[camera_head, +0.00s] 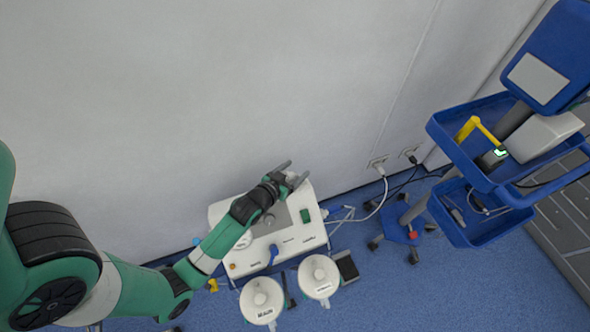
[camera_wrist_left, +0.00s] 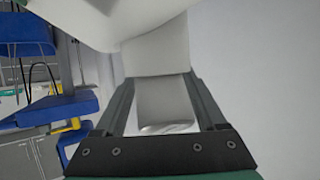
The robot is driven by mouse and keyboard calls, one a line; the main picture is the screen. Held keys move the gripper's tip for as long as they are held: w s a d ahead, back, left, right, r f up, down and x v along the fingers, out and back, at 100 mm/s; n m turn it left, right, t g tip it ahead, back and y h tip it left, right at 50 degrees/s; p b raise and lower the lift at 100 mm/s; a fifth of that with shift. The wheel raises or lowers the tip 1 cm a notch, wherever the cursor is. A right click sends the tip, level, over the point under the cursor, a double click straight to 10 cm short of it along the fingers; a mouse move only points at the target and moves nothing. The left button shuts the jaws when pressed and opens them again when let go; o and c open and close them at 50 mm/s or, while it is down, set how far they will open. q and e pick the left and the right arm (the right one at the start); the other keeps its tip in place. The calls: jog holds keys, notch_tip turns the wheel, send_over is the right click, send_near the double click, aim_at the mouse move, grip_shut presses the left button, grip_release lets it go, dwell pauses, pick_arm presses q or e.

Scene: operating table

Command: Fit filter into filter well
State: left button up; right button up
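A white machine (camera_head: 300,243) stands on the floor against the wall, with a green control, a blue part and a dark round fitting on it. My left gripper (camera_head: 293,174) is over its far edge, near the wall, fingers spread. In the left wrist view, a pale grey-white piece (camera_wrist_left: 165,103) lies between the fingers, with a larger white body beyond it. I cannot tell whether the fingers touch this piece or whether it is the filter. My left arm hides part of the machine's top, and I cannot make out the filter well. My right gripper is not in view.
Two round white-lidded canisters (camera_head: 262,299) (camera_head: 319,275) stand in front of the machine. A blue wheeled cart (camera_head: 462,160) with trays and a yellow part is at the right. Cables run to wall sockets. The wall (camera_head: 200,90) is close behind the gripper.

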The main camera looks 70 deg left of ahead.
pick_arm(q)
jog(key=shift+o, duration=0.4)
jog(key=shift+w+a+r, duration=0.1)
jog(key=shift+r, duration=0.1)
jog(key=shift+s+d+r, duration=0.25)
jog(key=shift+s, duration=0.05)
jog(key=p+v, duration=0.3)
jog(key=v, duration=0.8)
jog(key=shift+s, duration=0.2)
jog(key=shift+o, duration=0.4)
